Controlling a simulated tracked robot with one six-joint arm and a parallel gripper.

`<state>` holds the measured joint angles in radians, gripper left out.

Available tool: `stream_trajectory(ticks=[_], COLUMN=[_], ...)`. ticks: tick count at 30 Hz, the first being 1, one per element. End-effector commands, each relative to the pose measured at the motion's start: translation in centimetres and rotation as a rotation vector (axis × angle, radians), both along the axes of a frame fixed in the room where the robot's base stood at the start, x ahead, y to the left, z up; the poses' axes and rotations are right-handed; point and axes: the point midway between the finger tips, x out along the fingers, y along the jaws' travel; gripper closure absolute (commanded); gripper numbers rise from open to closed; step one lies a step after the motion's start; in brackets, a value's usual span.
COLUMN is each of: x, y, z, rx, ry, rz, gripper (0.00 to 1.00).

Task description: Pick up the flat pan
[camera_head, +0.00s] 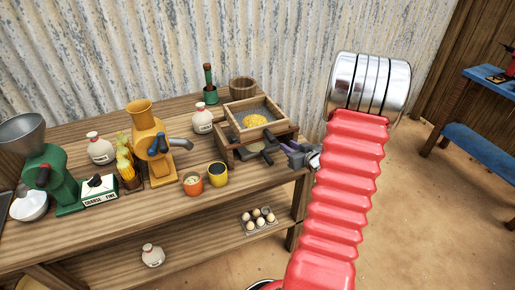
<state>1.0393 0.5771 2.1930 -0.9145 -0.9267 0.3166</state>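A dark, flat, pan-like piece with a short black handle (267,156) lies at the front of a wooden box on the table. I take it for the flat pan, but it is small and partly covered by the box rim. My gripper (295,154) is just right of it, at the box's front right corner. The gripper is partly hidden behind my red arm. Its fingers are too small to tell whether they are open or touch the pan.
The wooden box (227,156) has a tray of yellow grain (255,120) on top. An orange cup (193,184), a yellow cup (217,174) and a yellow grinder (146,132) stand left. Eggs (259,217) sit on the lower shelf. A blue bench (480,145) is far right, with open floor before it.

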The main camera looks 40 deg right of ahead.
Motion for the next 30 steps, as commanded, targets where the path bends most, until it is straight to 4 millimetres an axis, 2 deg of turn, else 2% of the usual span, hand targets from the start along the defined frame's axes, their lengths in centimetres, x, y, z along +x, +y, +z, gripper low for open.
stream_trajectory(ticks=[12,16,26,30], x=[5.5,6.1,6.2,7.1], y=[-1.5,-1.8,-1.9,-2.1], z=[-2.4,-2.7,-2.7,-3.1], rx=[0.0,0.001,0.0,0.0], ry=[0.0,0.0,0.0,0.001], rz=[0.001,-0.001,-0.002,-0.001], gripper=[0.76,0.76,0.76,0.76])
